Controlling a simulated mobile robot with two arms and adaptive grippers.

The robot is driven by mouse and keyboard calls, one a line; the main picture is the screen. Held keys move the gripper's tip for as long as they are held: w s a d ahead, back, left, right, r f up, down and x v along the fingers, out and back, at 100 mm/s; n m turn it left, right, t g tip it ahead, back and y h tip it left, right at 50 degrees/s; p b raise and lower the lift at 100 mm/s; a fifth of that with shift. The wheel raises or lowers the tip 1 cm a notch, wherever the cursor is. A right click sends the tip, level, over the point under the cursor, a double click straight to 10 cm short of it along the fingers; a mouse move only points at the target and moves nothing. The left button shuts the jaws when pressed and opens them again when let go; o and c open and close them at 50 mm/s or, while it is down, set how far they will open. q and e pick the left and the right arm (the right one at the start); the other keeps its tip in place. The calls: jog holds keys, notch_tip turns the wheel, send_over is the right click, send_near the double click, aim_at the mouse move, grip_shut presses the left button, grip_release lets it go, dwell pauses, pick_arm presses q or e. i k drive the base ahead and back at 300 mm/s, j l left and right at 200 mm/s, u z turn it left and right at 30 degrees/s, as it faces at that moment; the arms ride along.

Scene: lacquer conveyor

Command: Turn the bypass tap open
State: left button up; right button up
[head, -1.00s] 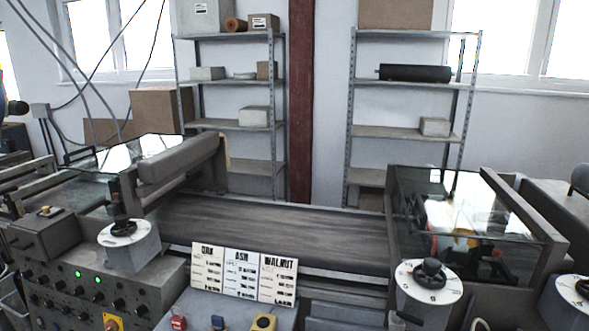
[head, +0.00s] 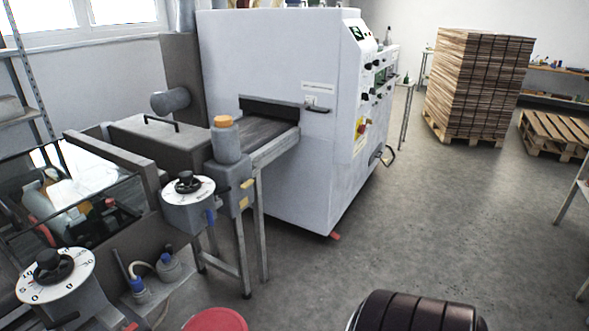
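I cannot tell for certain which fitting is the bypass tap. A small red lever (head: 130,326) shows at the bottom edge, below the near dial (head: 56,273), partly cut off. Both dials have white numbered faces and black knobs. Neither my left nor my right gripper is in view.
A large white cabinet machine (head: 285,110) stands behind the line. A red round lid (head: 215,320) and a dark banded rounded object (head: 415,313) are at the bottom edge. Stacked boards (head: 477,85) stand far right. The grey floor between is open.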

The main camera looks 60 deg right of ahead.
aim_at(245, 185)
jog(key=z, duration=1.6)
jog(key=i+l, duration=0.15)
